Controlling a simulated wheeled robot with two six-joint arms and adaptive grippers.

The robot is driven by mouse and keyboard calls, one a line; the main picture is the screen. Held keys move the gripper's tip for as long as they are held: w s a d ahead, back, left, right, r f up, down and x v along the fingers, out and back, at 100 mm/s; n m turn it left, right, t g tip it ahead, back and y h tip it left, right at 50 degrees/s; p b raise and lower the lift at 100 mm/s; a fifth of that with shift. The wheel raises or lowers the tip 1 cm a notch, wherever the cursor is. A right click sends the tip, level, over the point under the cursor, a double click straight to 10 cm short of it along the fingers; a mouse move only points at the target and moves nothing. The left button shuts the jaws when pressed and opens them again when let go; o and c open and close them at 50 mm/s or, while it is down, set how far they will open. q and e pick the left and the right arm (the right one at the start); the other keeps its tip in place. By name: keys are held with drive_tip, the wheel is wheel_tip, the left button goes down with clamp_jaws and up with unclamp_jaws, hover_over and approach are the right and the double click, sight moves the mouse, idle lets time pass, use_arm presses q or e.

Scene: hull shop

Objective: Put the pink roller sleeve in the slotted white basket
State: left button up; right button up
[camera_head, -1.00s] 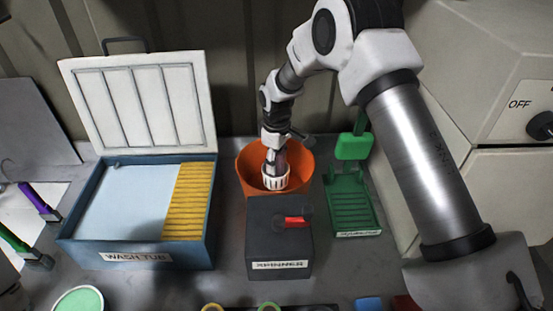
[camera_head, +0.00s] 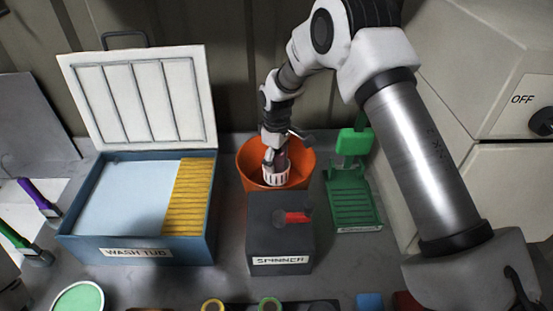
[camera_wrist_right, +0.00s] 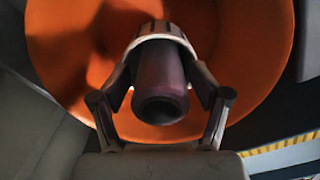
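The pink roller sleeve (camera_wrist_right: 161,85), dark purplish in this light, stands with its lower end inside the slotted white basket (camera_head: 276,180). The sleeve also shows in the head view (camera_head: 282,161). The basket sits in the orange bowl (camera_head: 246,163), and its rim shows in the right wrist view (camera_wrist_right: 160,32). My right gripper (camera_wrist_right: 163,66) points down at the basket, with one finger on each side of the sleeve. The fingertips are close to the sleeve and basket rim; whether they press on the sleeve is unclear. My left gripper is not in view.
A dark grey spinner box (camera_head: 262,235) with a red handle stands in front of the bowl. A green rack (camera_head: 352,212) is to the right. The blue wash tub (camera_head: 130,250) with its lid up is to the left. Grey cabinets bound the right side.

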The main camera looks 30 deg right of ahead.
drive_tip(key=shift+w+r, duration=0.1)
drive_tip(key=shift+r, duration=0.35)
wheel_tip(320, 180, up, 12)
drive_tip(key=b, duration=0.3)
drive_tip(key=shift+r, duration=0.15)
